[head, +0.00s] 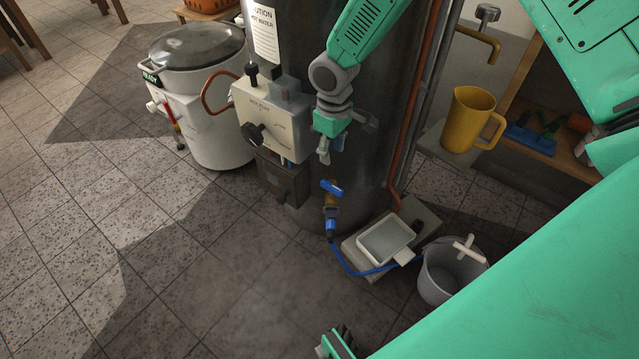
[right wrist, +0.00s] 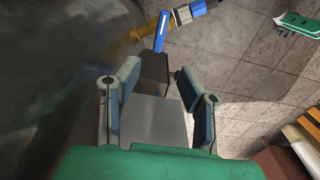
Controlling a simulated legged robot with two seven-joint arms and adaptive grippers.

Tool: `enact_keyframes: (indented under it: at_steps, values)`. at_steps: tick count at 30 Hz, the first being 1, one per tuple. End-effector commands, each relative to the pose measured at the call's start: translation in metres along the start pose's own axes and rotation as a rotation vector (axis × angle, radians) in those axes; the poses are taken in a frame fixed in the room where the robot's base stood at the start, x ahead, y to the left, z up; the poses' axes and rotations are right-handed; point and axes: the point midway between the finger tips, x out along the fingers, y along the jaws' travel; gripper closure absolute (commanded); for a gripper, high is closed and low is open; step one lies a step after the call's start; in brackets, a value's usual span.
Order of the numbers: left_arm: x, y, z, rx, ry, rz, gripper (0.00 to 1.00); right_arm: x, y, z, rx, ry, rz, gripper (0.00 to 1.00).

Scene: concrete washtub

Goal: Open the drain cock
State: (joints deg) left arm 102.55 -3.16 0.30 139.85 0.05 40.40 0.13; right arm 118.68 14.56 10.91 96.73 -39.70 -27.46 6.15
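The drain cock is a brass valve (head: 330,204) low on the dark boiler, with a blue lever (head: 332,188). In the right wrist view the lever (right wrist: 162,31) stands crosswise to the brass body (right wrist: 124,45). My right gripper (head: 324,150) is above the cock in the head view. In the right wrist view its fingers (right wrist: 156,76) are spread and empty, with the lever beyond the fingertips and apart from them. My left gripper is not clearly in view.
The boiler (head: 368,120) carries a control box (head: 272,120) left of my gripper and a copper pipe (head: 408,130) on the right. The white tray (head: 386,238) sits on a block beside a grey bucket (head: 436,284). A yellow jug (head: 469,118) stands right. Floor at lower left is clear.

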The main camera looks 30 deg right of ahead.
Motion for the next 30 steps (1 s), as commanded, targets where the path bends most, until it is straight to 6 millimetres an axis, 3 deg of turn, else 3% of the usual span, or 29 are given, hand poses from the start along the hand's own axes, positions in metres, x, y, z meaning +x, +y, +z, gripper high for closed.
enact_keyframes:
  at_steps: [9,15,21,30]
  values:
    - [0.027,0.0,0.002,-0.001,-0.001,-0.001,0.53,0.072,0.004,0.004,0.002,0.0,-0.014,0.66]
    - [0.042,0.0,0.003,0.0,-0.001,0.0,0.53,0.11,0.003,0.003,0.003,0.001,-0.013,0.66]
    - [0.05,0.0,0.003,0.0,0.0,0.0,0.53,0.129,0.0,0.002,0.002,0.001,-0.007,0.66]
    - [0.051,0.0,0.003,-0.001,0.0,-0.001,0.53,0.135,0.002,0.002,0.002,0.003,-0.011,0.66]
